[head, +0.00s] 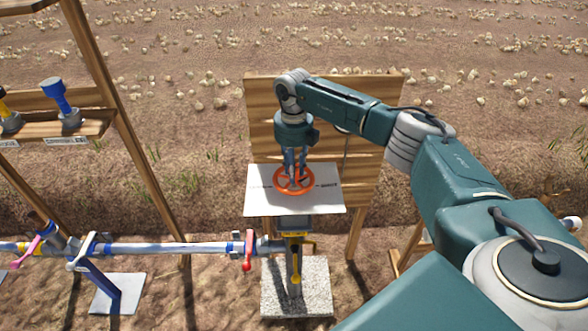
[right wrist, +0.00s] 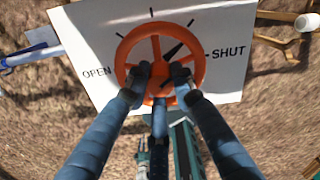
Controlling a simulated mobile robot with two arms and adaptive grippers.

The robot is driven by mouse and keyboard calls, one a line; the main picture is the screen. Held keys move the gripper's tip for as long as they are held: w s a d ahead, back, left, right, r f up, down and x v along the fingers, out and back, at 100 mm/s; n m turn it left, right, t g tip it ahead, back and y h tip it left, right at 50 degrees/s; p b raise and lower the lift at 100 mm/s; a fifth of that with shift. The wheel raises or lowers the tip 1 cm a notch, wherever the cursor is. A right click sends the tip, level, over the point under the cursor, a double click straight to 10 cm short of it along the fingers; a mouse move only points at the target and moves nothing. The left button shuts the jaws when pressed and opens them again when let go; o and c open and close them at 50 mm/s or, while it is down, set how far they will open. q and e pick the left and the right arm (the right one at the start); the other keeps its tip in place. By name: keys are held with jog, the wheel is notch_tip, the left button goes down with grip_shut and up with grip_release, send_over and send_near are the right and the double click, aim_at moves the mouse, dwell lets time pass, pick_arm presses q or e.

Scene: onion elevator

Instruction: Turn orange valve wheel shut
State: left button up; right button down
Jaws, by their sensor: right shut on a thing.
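The orange valve wheel (head: 293,180) lies over a white plate (head: 262,203) in the head view. It also shows in the right wrist view (right wrist: 200,52), where the plate (right wrist: 228,82) reads OPEN at left and SHUT at right, with black tick marks between. A black pointer (right wrist: 173,50) inside the wheel slants to the upper right, between the top tick and SHUT. My right gripper (head: 292,174) reaches down onto the wheel from above. Its fingers (right wrist: 160,80) are shut on the wheel near the hub and hide part of it. My left gripper is not in view.
A wooden board (head: 350,150) stands behind the plate. A horizontal pipe (head: 150,248) with a red lever (head: 249,250) and other handles runs left. A yellow-marked post (head: 295,265) stands below on a concrete block (head: 312,298). A wooden rack (head: 110,110) stands at left.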

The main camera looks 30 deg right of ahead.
jog(key=m, duration=0.3)
jog(key=shift+w+r+m+p, duration=0.3)
jog(key=shift+r, duration=0.05)
jog(key=shift+d+m+p, duration=0.2)
jog(key=shift+m+p, duration=0.1)
jog(key=shift+m, duration=1.3)
jog(key=c, duration=1.5)
grip_release()
jog(key=shift+c, duration=0.2)
jog(key=shift+o, duration=0.4)
jog(key=shift+d+f, duration=0.1)
jog(key=shift+f, duration=0.1)
jog(key=shift+s, duration=0.1)
